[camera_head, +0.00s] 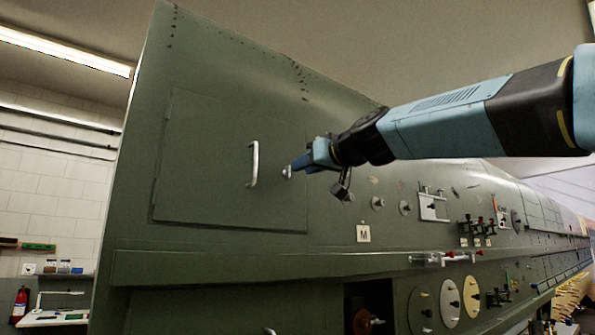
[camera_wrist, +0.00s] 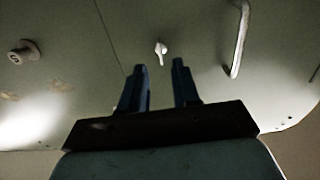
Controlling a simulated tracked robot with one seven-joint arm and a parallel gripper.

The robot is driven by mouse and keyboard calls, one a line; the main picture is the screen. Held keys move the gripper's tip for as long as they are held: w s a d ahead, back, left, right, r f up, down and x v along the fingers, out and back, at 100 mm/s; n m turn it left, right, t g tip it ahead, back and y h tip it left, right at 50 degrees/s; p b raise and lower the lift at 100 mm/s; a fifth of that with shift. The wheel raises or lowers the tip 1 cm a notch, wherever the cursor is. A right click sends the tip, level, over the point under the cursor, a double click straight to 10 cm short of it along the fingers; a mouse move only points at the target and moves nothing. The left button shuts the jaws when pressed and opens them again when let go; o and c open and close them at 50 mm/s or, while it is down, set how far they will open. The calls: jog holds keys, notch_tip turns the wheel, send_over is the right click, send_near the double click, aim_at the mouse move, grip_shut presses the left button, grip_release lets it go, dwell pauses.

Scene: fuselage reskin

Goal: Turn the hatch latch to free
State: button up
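The hatch (camera_head: 205,175) is a green rectangular panel in the fuselage side with a silver bar handle (camera_head: 253,164). The handle also shows at the upper right of the wrist view (camera_wrist: 240,40). The hatch latch (camera_head: 287,172) is a small silver knob near the hatch's right edge. In the wrist view the latch (camera_wrist: 161,50) has a short lever pointing down in the picture. My gripper (camera_head: 300,164) is close to the latch in the head view. In the wrist view its two blue fingers (camera_wrist: 160,68) are apart, with nothing between them, and the latch appears just beyond their tips.
A round knob (camera_wrist: 24,52) sticks out at the left of the wrist view. A label marked M (camera_head: 363,233) is below my gripper. Fittings and clamps (camera_head: 432,205) project from the fuselage to the right. A workbench (camera_head: 55,315) stands at the far left.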

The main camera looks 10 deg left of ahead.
jog(key=v, duration=0.8)
jog(key=shift+s+f, duration=0.1)
